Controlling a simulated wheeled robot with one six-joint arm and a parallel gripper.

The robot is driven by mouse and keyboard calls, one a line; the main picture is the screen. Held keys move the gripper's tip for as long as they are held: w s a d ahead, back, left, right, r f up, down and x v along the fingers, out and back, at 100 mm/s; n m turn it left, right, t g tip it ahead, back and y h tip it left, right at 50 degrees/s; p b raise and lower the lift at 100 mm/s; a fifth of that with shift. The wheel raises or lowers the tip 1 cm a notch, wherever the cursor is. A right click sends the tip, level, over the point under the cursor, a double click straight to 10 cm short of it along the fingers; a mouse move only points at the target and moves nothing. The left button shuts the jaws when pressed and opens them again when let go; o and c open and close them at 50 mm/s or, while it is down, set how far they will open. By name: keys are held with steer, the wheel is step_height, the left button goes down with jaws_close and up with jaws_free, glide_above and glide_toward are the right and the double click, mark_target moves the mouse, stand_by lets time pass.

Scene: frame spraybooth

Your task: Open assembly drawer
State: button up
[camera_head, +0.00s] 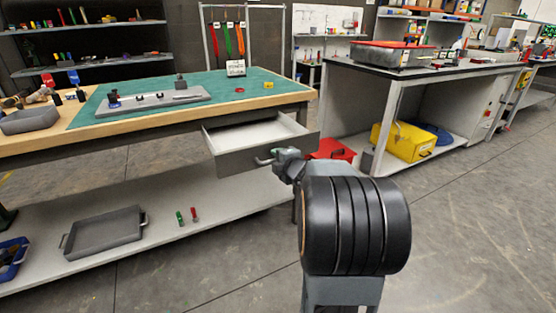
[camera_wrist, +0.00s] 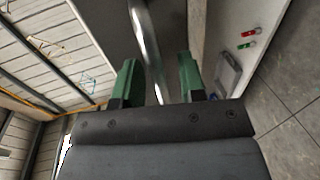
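The assembly drawer (camera_head: 238,162) is under the green-topped workbench (camera_head: 130,119) and stands pulled out. Its pale inside shows and looks empty. Its handle (camera_head: 263,161) is on the grey front panel, partly hidden by my gripper (camera_head: 277,157) in the head view. In the wrist view the bright metal handle bar (camera_wrist: 150,48) runs between the two green fingers of my gripper (camera_wrist: 157,82). The fingers are apart, with a gap on the right side of the bar. The bar is closer to the left finger; I cannot tell whether they touch.
A grey tray (camera_head: 105,232) and small red and green items (camera_head: 187,216) lie on the lower shelf. The grey floor in front is clear.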

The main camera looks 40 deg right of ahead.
steer(key=shift+s+r, duration=0.1)
steer(key=p+v, duration=0.4)
steer(key=v, duration=0.9)
steer(key=shift+s, duration=0.3)
